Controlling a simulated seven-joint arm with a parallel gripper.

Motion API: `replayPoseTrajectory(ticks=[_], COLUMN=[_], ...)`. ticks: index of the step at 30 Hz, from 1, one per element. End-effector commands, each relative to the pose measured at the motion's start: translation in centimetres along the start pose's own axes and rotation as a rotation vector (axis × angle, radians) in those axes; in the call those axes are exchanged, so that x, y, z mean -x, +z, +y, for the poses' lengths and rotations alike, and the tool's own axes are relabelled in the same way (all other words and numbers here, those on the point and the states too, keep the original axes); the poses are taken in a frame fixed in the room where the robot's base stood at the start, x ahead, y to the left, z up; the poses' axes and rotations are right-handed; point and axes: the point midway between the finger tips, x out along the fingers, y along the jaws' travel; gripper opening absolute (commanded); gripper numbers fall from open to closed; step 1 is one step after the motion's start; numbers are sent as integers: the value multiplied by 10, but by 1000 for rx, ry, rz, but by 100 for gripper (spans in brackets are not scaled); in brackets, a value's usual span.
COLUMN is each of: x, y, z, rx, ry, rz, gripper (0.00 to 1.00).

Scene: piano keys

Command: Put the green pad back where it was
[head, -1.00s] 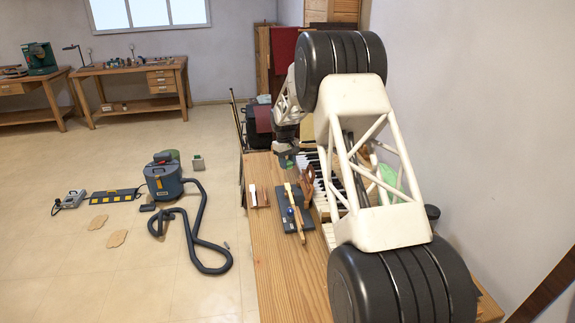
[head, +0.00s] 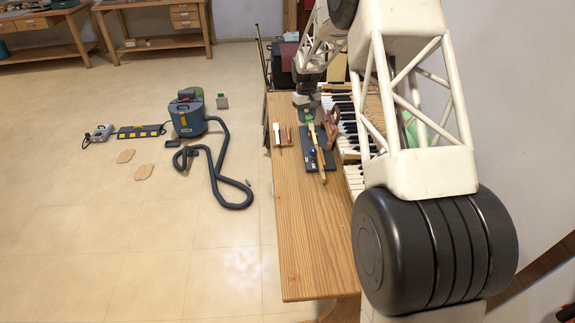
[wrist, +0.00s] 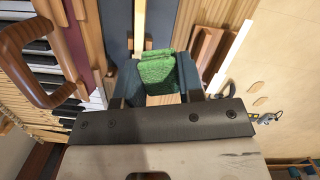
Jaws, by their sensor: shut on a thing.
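The green pad (wrist: 157,69) is between the two fingers of my gripper (wrist: 157,85) in the wrist view, and the gripper is shut on it. In the head view my gripper (head: 307,105) is over the far part of the wooden bench, with a bit of the green pad (head: 306,116) showing below it. A dark board (head: 319,163) lies on the bench nearer the camera, with a long light stick (head: 318,147) across it. I cannot tell how high the pad is above the bench.
Piano keys (head: 347,128) run along the right of the bench, partly hidden by my arm. A brown wooden handle (head: 331,120) stands beside the board. Small wooden pieces (head: 282,136) lie to the left. The near bench top (head: 305,235) is clear.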

Motion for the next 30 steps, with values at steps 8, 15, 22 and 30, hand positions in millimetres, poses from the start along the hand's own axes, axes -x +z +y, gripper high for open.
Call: replayPoseTrajectory(ticks=[8, 15, 22, 30], x=[-23, -44, -65, -84], y=[59, 113, 169, 222], z=[-46, -82, -113, -140], rx=[-75, -144, -212, -276], ry=[-13, -23, -32, -39], rz=[0, -1, -3, -4], gripper=[13, 13, 13, 13])
